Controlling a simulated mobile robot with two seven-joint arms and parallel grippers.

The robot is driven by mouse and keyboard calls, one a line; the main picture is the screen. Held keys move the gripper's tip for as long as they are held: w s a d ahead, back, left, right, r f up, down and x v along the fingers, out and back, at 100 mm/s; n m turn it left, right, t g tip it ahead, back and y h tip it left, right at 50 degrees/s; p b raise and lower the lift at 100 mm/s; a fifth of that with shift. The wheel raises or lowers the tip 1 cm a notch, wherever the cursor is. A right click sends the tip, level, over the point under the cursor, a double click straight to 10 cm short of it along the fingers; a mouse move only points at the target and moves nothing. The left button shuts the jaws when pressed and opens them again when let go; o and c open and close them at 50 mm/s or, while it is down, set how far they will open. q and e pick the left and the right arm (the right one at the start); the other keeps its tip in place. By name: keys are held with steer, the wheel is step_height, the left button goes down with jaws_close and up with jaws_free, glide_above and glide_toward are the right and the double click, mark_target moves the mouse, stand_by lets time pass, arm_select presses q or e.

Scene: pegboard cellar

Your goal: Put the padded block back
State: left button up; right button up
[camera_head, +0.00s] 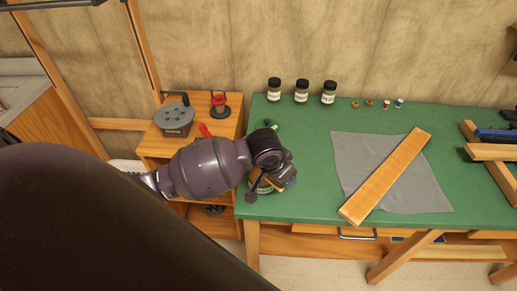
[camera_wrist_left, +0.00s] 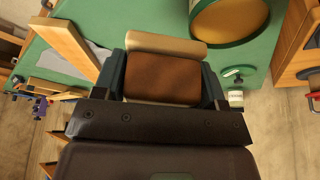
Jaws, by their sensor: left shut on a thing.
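The padded block (camera_wrist_left: 163,78) has a brown pad and a pale rounded edge. It sits between the two fingers of my left gripper (camera_wrist_left: 165,88) in the left wrist view, and the gripper is shut on it. In the head view my left gripper (camera_head: 272,183) is over the left front part of the green bench top (camera_head: 305,205) and hides most of the block. A round tan-topped thing with a green rim (camera_wrist_left: 230,18) lies just beyond the block in the wrist view. My right gripper is not in view.
A wooden plank (camera_head: 385,175) lies on a grey cloth (camera_head: 425,190) on the bench. Several jars, one of them a dark-lidded jar (camera_head: 301,91), stand along the back. A wooden shelf unit (camera_head: 152,146) stands left of the bench.

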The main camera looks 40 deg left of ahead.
arm_select(q)
steer(key=w+a+m, duration=0.1)
steer(key=w+a+m+b, duration=0.1)
steer(key=a, duration=0.1)
steer(key=w+a+h+b, duration=0.1)
steer(key=w+a, duration=0.1)
steer(key=shift+w+a+r+m, duration=0.1)
steer(key=shift+a+r+m, duration=0.1)
steer(key=shift+m, duration=0.2)
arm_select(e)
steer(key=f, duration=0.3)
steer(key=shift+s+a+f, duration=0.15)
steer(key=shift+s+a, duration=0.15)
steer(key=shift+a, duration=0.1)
arm_select(q)
steer(key=w+a+r+m+g+h+b, duration=0.1)
steer(key=w+a+r+m+b, duration=0.4)
steer(key=w+a+r, duration=0.4)
steer(key=shift+r+m+g+h, duration=0.4)
steer(key=shift+r, duration=0.1)
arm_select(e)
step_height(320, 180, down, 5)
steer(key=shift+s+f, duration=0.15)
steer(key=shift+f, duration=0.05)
